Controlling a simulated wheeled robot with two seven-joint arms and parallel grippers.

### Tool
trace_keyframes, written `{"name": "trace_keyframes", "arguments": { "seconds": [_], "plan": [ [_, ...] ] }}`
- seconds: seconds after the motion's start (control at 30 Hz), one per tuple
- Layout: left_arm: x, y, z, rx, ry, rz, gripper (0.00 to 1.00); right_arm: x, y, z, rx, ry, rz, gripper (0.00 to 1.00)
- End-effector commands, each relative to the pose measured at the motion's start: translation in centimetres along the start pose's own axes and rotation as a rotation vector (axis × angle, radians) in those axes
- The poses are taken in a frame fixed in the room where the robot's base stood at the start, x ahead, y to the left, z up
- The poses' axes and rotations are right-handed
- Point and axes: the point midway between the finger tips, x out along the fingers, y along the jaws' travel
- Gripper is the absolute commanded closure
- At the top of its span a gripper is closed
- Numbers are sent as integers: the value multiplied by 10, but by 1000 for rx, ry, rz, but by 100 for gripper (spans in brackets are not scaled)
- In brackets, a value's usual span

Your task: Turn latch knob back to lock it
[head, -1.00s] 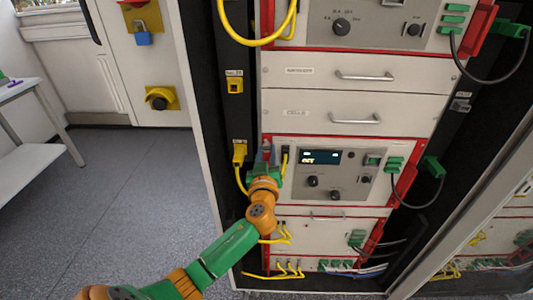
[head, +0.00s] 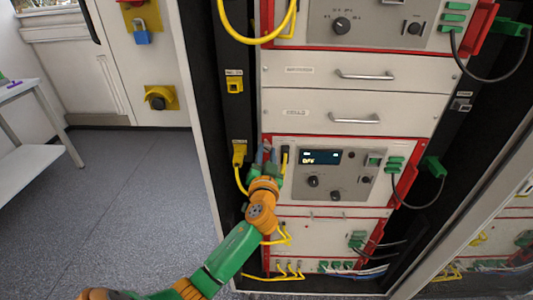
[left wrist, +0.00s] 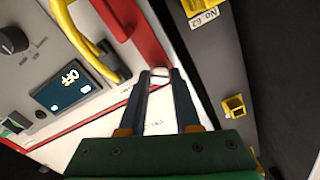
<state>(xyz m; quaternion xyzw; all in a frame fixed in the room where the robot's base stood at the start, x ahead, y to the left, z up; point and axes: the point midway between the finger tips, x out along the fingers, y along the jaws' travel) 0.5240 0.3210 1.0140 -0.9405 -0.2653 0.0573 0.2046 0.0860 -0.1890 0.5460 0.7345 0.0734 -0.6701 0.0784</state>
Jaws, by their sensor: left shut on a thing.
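My left gripper (head: 266,149) is at the left edge of the cycler unit (head: 352,190), with its fingers pointing at the red frame strip. In the left wrist view its two dark fingers (left wrist: 160,76) are shut on a small pale metal piece, which looks like the latch knob (left wrist: 160,72). Most of the knob is hidden between the fingertips, so I cannot tell its angle. The unit's display (head: 321,157) is lit and reads OFF in the left wrist view (left wrist: 63,88). My right gripper is not in view.
A yellow cable plug (head: 284,157) sits just right of the fingers. A yellow socket with a cable (head: 239,153) is just left, on the dark rack post. Drawers with handles (head: 357,120) are above. The floor (head: 110,210) to the left is clear.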

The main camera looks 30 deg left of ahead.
Motion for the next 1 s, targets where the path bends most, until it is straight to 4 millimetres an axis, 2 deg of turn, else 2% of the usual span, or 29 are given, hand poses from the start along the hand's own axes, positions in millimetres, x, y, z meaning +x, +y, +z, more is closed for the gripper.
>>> {"name": "trace_keyframes", "arguments": {
  "seconds": [0.6, 1.0],
  "plan": [
    [0, 1, 1, 572, -4, 2, 100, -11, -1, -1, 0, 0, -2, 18],
    [0, 1, 1, 818, -4, 3, 100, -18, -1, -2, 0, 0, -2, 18]
  ]
}}
